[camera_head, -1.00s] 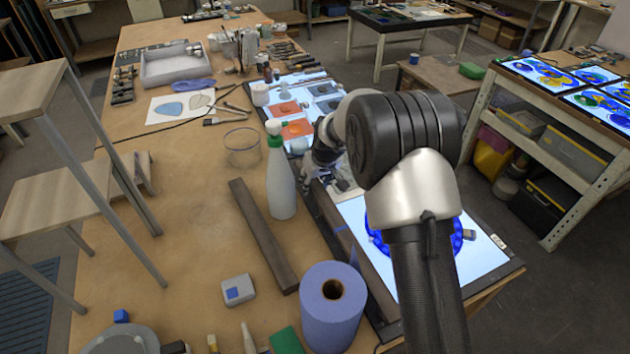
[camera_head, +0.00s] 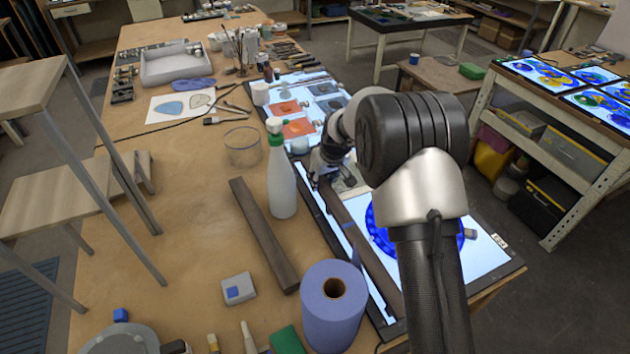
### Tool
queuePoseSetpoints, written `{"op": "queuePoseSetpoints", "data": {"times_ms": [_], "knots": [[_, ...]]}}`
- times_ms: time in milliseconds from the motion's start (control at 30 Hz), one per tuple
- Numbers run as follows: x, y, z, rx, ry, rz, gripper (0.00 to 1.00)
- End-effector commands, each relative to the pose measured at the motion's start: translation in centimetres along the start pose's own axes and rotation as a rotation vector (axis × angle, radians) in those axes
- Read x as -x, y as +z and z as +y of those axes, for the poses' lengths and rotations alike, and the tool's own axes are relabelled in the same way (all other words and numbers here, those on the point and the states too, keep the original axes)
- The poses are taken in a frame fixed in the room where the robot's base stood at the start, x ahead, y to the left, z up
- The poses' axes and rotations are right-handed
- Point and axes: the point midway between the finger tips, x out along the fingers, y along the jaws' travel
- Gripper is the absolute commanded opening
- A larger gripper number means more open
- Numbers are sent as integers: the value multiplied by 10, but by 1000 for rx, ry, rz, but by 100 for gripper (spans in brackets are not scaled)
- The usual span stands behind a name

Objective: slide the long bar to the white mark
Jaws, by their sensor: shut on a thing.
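A long dark bar (camera_head: 364,243) lies lengthwise over the near lit panel (camera_head: 487,258), towards its left side. A bright strip of panel shows to the left of the bar. My gripper (camera_head: 324,180) is at the bar's far end and is shut on it; its fingertips are small and partly hidden. My arm covers part of the panel. I cannot make out a white mark apart from the white glow of the panel.
A second dark bar (camera_head: 263,234) lies on the wooden table. A white bottle (camera_head: 282,182) with a green cap and a blue paper roll (camera_head: 333,310) stand left of the panel. Blue glass pieces (camera_head: 379,233) lie on the panel, right of the bar.

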Motion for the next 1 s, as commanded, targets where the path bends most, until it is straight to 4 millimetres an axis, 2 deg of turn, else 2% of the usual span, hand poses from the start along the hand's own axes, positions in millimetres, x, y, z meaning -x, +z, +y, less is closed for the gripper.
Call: {"op": "queuePoseSetpoints", "data": {"times_ms": [33, 100, 333, 367, 633, 1000], "knots": [[-1, 0, 12, -3, 5, 4, 0], [0, 0, 17, 0, 4, 4, 0], [1, -1, 15, 1, 1, 3, 0], [1, -1, 14, 1, 1, 3, 34], [1, 0, 15, 1, 2, 3, 52], [3, -1, 15, 1, 2, 3, 53]]}}
